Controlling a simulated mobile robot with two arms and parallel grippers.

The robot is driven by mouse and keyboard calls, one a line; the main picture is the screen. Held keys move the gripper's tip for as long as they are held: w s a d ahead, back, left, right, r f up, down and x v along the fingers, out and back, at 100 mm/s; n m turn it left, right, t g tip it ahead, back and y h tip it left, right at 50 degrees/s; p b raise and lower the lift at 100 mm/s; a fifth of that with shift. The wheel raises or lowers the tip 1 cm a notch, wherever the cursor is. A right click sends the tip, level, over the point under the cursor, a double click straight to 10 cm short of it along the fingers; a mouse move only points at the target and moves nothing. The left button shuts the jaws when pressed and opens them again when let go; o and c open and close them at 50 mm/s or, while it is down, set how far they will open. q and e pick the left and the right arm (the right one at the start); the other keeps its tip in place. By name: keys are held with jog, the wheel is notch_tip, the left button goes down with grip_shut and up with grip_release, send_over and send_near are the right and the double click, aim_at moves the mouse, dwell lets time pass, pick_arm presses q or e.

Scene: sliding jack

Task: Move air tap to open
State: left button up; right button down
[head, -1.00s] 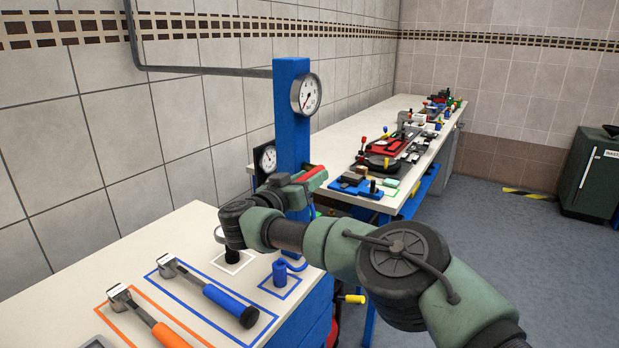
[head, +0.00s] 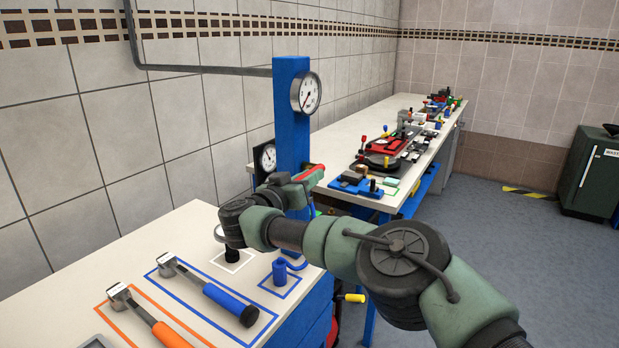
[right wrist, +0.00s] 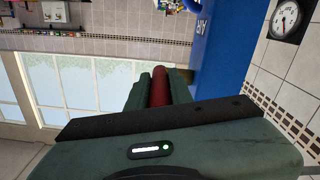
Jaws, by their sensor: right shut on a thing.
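The air tap's red handle (head: 309,173) shows beside the blue post (head: 291,115), at the end of my right arm. My right gripper (head: 305,181) is shut on this red handle. In the right wrist view the red handle (right wrist: 160,88) lies between the two green fingers, next to the blue post (right wrist: 225,50). The tap's body is hidden behind my gripper, and I cannot read the handle's exact setting. My left gripper is in neither view.
A round gauge (head: 306,92) sits on the post and a second gauge (head: 265,159) hangs behind it. A blue-handled hammer (head: 208,290) and an orange-handled hammer (head: 148,320) lie on the near bench. A cluttered long bench (head: 345,133) runs behind.

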aim_at(316, 167)
jog(key=shift+r, duration=0.25)
dwell(0.7)
jog(key=shift+r+g+y+p, duration=0.5)
jog(key=shift+g+p, duration=0.2)
jog(key=shift+p, duration=0.3)
jog(key=g+y+p, duration=0.1)
jog(key=p, duration=0.1)
jog(key=r+g+y+p, duration=0.1)
jog(key=g+p, duration=0.1)
jog(key=p, duration=0.1)
jog(key=shift+w+d+r+p, duration=0.15)
jog(key=shift+w+r+p, duration=0.05)
jog(key=shift+r+p, duration=0.15)
jog(key=shift+w+f+g+y+p, duration=0.1)
jog(key=shift+g+y+p, duration=0.55)
jog(key=shift+p, duration=0.25)
jog(key=c, duration=1.3)
grip_release()
jog(key=shift+f, duration=0.1)
jog(key=shift+o, duration=0.2)
